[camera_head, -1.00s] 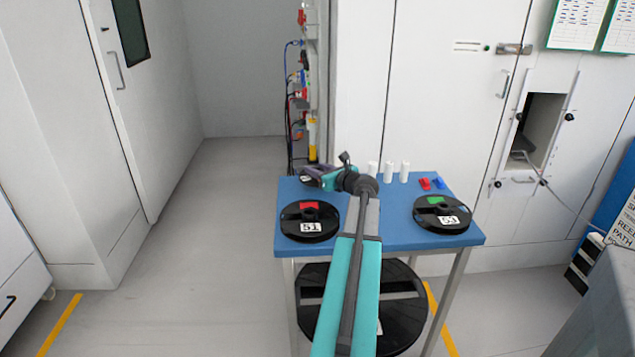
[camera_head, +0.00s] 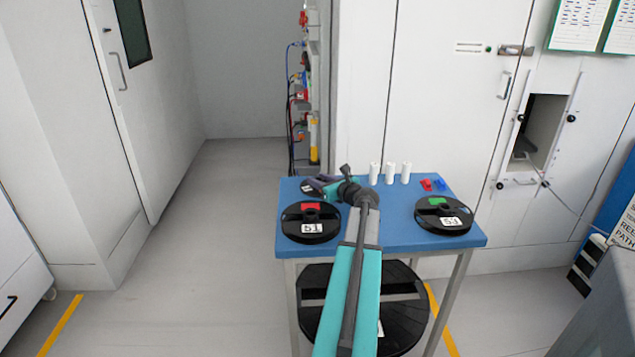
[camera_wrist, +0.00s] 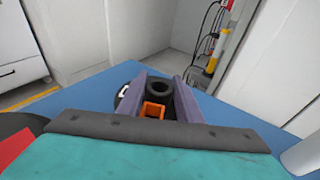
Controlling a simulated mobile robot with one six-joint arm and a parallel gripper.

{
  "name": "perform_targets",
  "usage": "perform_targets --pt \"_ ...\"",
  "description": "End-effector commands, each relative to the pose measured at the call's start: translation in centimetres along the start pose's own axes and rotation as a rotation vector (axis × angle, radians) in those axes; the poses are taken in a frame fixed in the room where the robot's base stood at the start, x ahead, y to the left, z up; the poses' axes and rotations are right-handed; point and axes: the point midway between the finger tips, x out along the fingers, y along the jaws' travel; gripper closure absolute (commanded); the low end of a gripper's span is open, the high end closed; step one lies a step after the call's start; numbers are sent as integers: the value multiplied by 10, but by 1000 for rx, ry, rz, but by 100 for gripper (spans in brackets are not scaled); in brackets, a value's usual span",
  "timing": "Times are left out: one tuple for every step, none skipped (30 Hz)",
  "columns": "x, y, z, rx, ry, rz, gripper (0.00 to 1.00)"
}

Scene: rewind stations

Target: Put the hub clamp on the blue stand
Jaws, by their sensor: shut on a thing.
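The blue stand (camera_head: 385,240) is a table with a blue top and pale metal legs. My gripper (camera_head: 322,184) is over its back left part, beside a small dark reel (camera_head: 307,189). In the wrist view my gripper (camera_wrist: 160,96) has its two fingers around a small orange piece (camera_wrist: 152,111), which looks like the hub clamp, and is shut on it. A black ring, the reel's hub (camera_wrist: 161,90), shows just beyond the orange piece. Whether the clamp touches the hub or the reel I cannot tell. In the head view my gripper hides the clamp.
Reel 51 (camera_head: 311,228) with a red mark lies front left, reel 53 (camera_head: 443,221) with a green mark at right. Several white cylinders (camera_head: 390,173) stand at the back, near small red (camera_head: 426,185) and blue (camera_head: 439,185) pieces. A large black reel (camera_head: 405,316) is underneath.

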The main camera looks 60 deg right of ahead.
Motion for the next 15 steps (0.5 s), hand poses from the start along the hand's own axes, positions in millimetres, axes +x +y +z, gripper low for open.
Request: perform_targets --pt "0 0 1 0 -1 0 99" --pt "0 0 0 0 -1 0 99" --pt "0 0 0 0 -1 0 99" --pt "0 0 -1 0 -1 0 99" --pt "0 0 -2 0 -1 0 99" --pt "0 0 -2 0 0 0 61" --pt "0 0 -2 0 0 0 56" --pt "0 0 -2 0 0 0 51" --pt "0 0 -2 0 0 0 49" --pt "0 0 -2 0 0 0 49" --pt "0 0 -2 0 0 0 49" --pt "0 0 -2 0 0 0 49" --pt "0 0 -2 0 0 0 49" --pt "0 0 -2 0 0 0 49" --pt "0 0 -2 0 0 0 49"
